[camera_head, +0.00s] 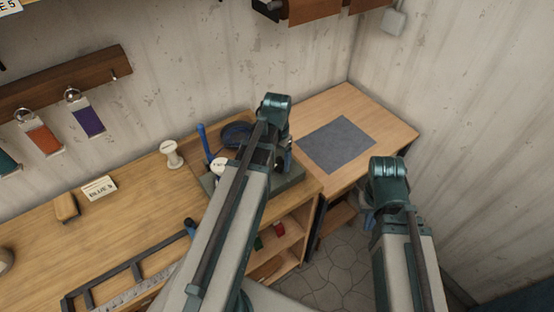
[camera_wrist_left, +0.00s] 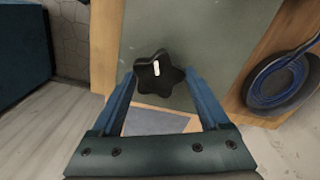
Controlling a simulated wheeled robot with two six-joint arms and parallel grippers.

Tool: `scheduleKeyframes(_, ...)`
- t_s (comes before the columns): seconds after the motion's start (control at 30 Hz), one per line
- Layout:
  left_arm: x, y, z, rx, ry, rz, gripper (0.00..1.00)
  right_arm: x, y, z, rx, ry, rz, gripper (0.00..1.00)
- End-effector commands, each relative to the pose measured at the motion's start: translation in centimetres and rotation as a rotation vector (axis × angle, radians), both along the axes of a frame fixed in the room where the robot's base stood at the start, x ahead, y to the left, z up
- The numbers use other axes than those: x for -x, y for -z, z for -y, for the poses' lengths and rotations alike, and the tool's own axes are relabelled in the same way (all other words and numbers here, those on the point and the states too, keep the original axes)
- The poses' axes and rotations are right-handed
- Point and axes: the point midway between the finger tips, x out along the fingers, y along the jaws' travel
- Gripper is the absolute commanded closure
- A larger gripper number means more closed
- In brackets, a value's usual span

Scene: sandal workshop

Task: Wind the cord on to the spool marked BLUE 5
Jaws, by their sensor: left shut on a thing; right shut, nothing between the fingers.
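A blue cord coil (camera_head: 236,134) lies in a dark round dish on the bench; it also shows in the left wrist view (camera_wrist_left: 277,82). A white spool (camera_head: 219,165) with dark marking, too small to read, sits by a grey-green block (camera_head: 290,181), partly behind my left arm. A second white spool (camera_head: 171,152) stands on the bench. My left gripper (camera_head: 286,158) is at the block; in the left wrist view its fingers (camera_wrist_left: 160,85) are shut on a black star-shaped knob (camera_wrist_left: 158,74). My right gripper (camera_head: 368,218) is mostly hidden by my right arm, low beside the bench; it is shut and empty.
A blue upright handle (camera_head: 204,142) stands near the spool. A lettered card (camera_head: 99,189), a tan block (camera_head: 66,207) and a dark frame (camera_head: 137,270) lie to the left. A grey mat (camera_head: 337,144) covers part of the right table; bare wood surrounds it.

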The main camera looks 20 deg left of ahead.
Motion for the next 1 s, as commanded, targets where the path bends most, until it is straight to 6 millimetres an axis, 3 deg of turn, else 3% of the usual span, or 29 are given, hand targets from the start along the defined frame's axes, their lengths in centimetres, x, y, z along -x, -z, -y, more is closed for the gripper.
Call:
scheduleKeyframes(0.5,0.03,0.01,0.00,0.000,0.015,-0.001,0.77,0.00,0.01,0.00,0.000,0.000,0.000,1.00)
scheduleKeyframes(0.53,0.03,0.01,0.00,0.000,0.015,-0.001,0.16,0.00,0.01,0.00,0.000,0.000,0.000,1.00)
scheduleKeyframes(0.6,0.02,0.01,0.01,0.000,0.015,-0.001,0.04,0.00,0.01,0.00,0.000,0.000,0.000,1.00)
scheduleKeyframes(0.63,0.02,0.01,0.01,0.000,0.015,-0.001,0.00,0.00,0.01,0.00,0.000,0.000,0.000,1.00)
scheduleKeyframes(1.0,0.00,-0.35,0.00,0.000,0.014,0.000,0.00,0.00,-0.35,0.00,0.000,0.000,0.000,1.00)
